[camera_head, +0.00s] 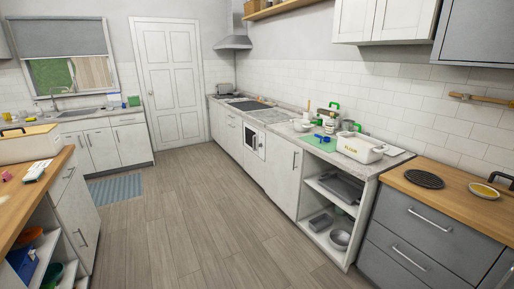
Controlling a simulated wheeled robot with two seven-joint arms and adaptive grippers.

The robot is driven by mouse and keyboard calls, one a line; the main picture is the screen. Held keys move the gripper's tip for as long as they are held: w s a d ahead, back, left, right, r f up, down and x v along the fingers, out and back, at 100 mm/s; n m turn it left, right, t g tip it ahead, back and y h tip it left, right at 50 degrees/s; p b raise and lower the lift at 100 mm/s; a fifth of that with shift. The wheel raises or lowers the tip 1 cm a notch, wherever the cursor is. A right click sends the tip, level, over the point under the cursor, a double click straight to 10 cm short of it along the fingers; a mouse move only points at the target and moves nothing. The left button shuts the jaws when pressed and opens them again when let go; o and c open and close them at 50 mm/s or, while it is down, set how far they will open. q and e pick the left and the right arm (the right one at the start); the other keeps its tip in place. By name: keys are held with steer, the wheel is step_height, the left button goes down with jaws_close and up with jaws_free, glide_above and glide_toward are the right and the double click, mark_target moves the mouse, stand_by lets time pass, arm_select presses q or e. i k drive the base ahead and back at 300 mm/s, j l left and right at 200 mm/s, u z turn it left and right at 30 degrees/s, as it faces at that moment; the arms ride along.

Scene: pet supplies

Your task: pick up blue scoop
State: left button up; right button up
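A small blue item (319,136), which looks like the blue scoop, lies on the grey counter along the right wall. It is beside a green item (326,140) and left of a white bin with lettering (360,148). It is too small and far off to make out its exact shape. Neither of my grippers shows in the head view.
Several bottles and containers crowd the counter around the blue item. Open shelves (331,197) hold trays and bowls below. A wooden-topped counter (450,196) stands at right, another wooden counter (42,194) at left. The wood floor (195,220) between is clear.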

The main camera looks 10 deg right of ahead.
mark_target(326, 139)
steer(key=i+j+z, duration=0.15)
steer(key=i+z, duration=0.2)
steer(key=i+j+z, duration=0.3)
steer(key=i, duration=0.2)
steer(key=i+j+z, duration=0.35)
steer(key=i+l, duration=0.05)
